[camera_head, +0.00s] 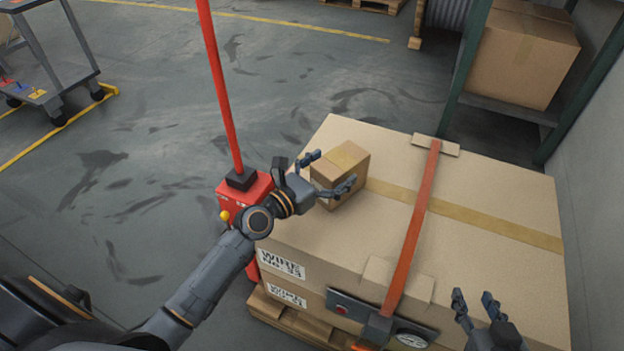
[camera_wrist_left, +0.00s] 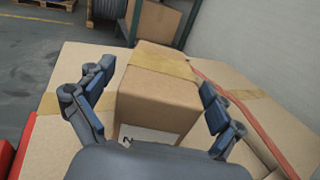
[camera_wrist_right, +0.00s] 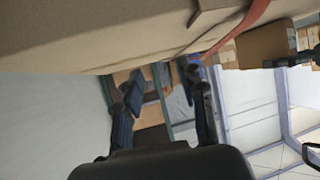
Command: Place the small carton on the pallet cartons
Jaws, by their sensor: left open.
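The small carton (camera_head: 341,172), brown with a tan tape strip, rests on top of the large pallet cartons (camera_head: 480,205), near their left side. My left gripper (camera_head: 334,172) is open, with one finger on each side of the small carton. In the left wrist view the small carton (camera_wrist_left: 160,95) sits between the open fingers (camera_wrist_left: 155,92), with gaps visible at both sides. My right gripper (camera_head: 474,300) is open and empty by the front right of the pallet cartons. In the right wrist view its fingers (camera_wrist_right: 160,90) are apart with nothing between them.
An orange-red strap (camera_head: 412,230) runs over the pallet cartons to a buckle and gauge at the front. A red post on a red base (camera_head: 245,195) stands at their left. A green rack with a carton (camera_head: 522,55) is behind right. A grey cart (camera_head: 50,60) is far left.

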